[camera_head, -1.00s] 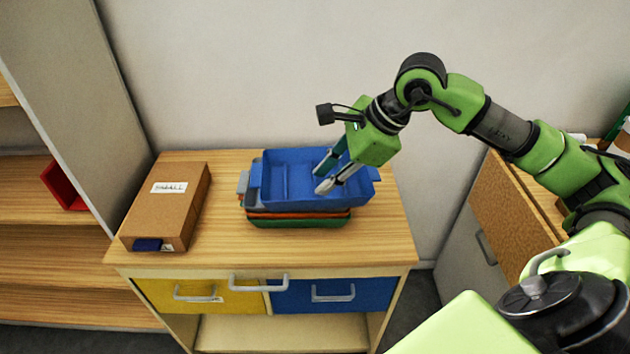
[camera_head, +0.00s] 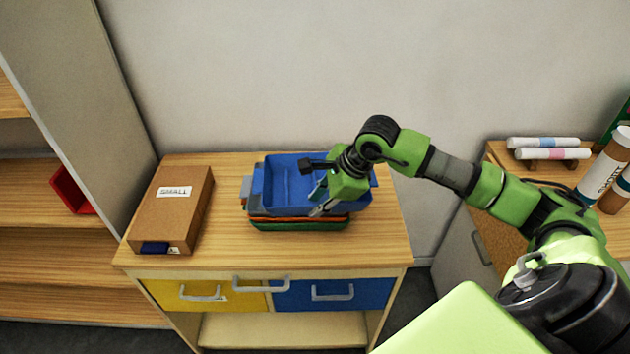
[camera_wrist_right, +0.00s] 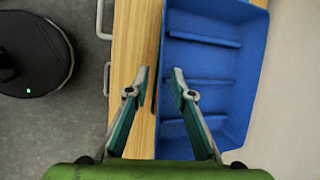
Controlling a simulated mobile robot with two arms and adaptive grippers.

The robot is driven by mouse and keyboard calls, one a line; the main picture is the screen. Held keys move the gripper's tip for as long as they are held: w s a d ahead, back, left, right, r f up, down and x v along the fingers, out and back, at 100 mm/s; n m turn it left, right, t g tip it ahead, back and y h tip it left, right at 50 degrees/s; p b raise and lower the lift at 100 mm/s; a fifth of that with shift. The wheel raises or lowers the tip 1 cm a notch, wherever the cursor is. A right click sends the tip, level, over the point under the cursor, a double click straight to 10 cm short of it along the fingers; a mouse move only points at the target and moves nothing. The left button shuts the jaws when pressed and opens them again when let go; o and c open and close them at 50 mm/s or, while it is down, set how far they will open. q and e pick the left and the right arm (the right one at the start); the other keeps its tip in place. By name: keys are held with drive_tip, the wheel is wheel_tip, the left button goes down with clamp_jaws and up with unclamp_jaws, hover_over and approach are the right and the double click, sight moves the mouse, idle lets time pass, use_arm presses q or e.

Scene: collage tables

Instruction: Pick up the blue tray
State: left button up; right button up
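The blue tray (camera_head: 283,180) lies on top of a stack of trays on the wooden cabinet. It also shows in the right wrist view (camera_wrist_right: 215,62), with ribs across its floor. My right gripper (camera_head: 318,208) is low at the tray's front right part, and its arm hides some of the tray. In the right wrist view my right gripper (camera_wrist_right: 161,82) is open. The tray's near wall runs between its fingers, one finger over the tray's inside and one outside over the tabletop. Contact cannot be told. My left gripper is not in view.
Grey (camera_head: 246,188), orange (camera_head: 290,219) and green (camera_head: 300,227) trays lie beneath. A brown cardboard box (camera_head: 170,205) stands left on the cabinet top (camera_head: 225,240). A shelf is at the left; a second cabinet with markers (camera_head: 545,142) is at the right.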

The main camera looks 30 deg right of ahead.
drive_tip(key=shift+x, duration=1.25)
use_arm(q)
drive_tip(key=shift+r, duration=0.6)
use_arm(e)
clamp_jaws()
drive_tip(key=shift+r, duration=0.1)
